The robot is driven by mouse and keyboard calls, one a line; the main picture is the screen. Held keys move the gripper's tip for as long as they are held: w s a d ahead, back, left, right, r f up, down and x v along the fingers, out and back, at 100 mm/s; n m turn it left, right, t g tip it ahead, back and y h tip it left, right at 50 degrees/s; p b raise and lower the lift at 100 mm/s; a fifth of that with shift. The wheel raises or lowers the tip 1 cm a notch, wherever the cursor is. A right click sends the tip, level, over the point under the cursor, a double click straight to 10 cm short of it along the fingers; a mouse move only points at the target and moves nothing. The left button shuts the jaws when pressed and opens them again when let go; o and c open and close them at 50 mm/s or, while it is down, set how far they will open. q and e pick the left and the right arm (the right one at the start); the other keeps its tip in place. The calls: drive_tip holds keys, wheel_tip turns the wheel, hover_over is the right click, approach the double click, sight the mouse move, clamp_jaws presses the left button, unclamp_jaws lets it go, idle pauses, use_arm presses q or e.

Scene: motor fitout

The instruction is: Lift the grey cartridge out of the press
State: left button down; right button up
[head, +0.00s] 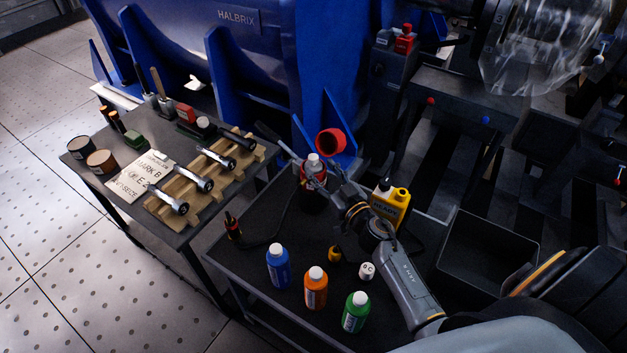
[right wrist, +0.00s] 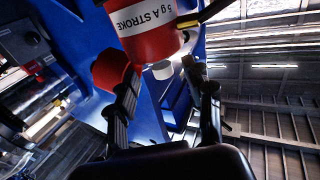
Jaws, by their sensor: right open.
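In the head view a dark red press (head: 312,198) stands on the dark bench. The pale grey end of the cartridge (head: 313,160) shows at its top. In the right wrist view the press (right wrist: 150,38) carries the label "5 g A STROKE", and the grey cartridge (right wrist: 162,70) sticks out of it. My right gripper (head: 314,178) is open at the press. In the right wrist view the cartridge end appears between its two fingers (right wrist: 165,82). I cannot tell whether they touch it. My left gripper is not in view.
A red cup-shaped part (head: 330,142) is close behind the cartridge. A yellow bottle (head: 390,202) stands right of the press. Blue (head: 278,266), orange (head: 315,288) and green (head: 355,312) bottles stand in front. A dark bin (head: 490,250) is at right.

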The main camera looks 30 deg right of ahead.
sight(315, 163)
drive_tip(key=w, duration=0.3)
drive_tip(key=shift+w+a+f, duration=0.1)
drive_tip(key=shift+w+a, duration=0.05)
clamp_jaws()
